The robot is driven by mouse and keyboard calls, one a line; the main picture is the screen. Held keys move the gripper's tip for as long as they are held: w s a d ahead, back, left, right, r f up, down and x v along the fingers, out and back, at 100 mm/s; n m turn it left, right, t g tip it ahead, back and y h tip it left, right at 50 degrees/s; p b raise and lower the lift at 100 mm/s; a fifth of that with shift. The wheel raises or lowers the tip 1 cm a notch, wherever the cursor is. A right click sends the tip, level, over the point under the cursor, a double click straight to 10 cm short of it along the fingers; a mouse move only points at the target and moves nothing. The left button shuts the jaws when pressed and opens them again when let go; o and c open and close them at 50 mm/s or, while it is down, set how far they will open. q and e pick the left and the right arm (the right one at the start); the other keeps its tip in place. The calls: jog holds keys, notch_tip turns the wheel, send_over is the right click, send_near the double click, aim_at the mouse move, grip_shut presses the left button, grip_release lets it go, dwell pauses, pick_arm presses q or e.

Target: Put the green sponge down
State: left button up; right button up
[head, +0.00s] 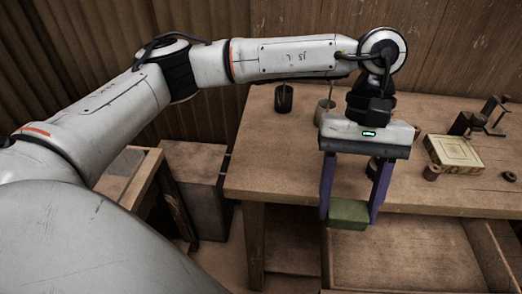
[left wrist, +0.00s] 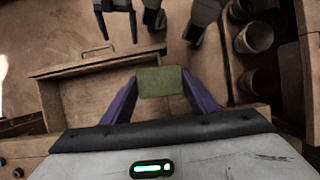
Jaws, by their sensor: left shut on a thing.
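The green sponge (head: 348,214) is held between the two purple fingers of my left gripper (head: 350,208). In the head view it hangs in front of the table's front edge, by the left part of the open drawer (head: 405,255). In the left wrist view the sponge (left wrist: 160,83) sits between the fingertips, overlapping the drawer's right end. Its height above the surface beneath is hard to tell. My right gripper (left wrist: 118,25) shows at the top of the left wrist view, with its purple fingers apart and nothing seen between them.
The wooden table (head: 285,165) carries a dark cup (head: 283,98), a framed tile (head: 453,153), a small brown cup (head: 431,172) and a dark press-like stand (head: 490,113). The drawer's visible floor looks bare.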

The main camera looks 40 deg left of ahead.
jog(key=f+b, duration=0.3)
jog(key=shift+w+a+f, duration=0.15)
jog(key=shift+a, duration=0.1)
pick_arm(q)
jog(key=w+a+r+n+t+b, duration=0.1)
jog(key=w+a+n+t, duration=0.3)
jog(key=a+n, duration=0.7)
jog(key=w+a+r+n+t+b, duration=0.2)
jog(key=w+a+n+t, duration=0.2)
jog(key=a+n, duration=0.7)
jog(key=shift+n+h, duration=0.3)
jog(key=shift+n, duration=0.2)
jog(key=f, duration=0.5)
jog(key=shift+w+a+b, duration=0.1)
jog(key=shift+a+b, duration=0.2)
jog(key=shift+a, duration=0.1)
jog(key=shift+f, duration=2.5)
pick_arm(e)
jog(key=shift+w+a+f, duration=0.15)
jog(key=shift+a+f, duration=0.05)
jog(key=shift+f, duration=0.45)
jog(key=shift+w+a+f, duration=0.1)
jog(key=shift+a+f, duration=0.1)
jog(key=shift+f, duration=0.4)
pick_arm(q)
jog(key=shift+f+b, duration=0.2)
jog(key=shift+b, duration=0.2)
jog(key=o, duration=0.9)
jog(key=shift+o, duration=0.2)
jog(key=shift+r, duration=0.1)
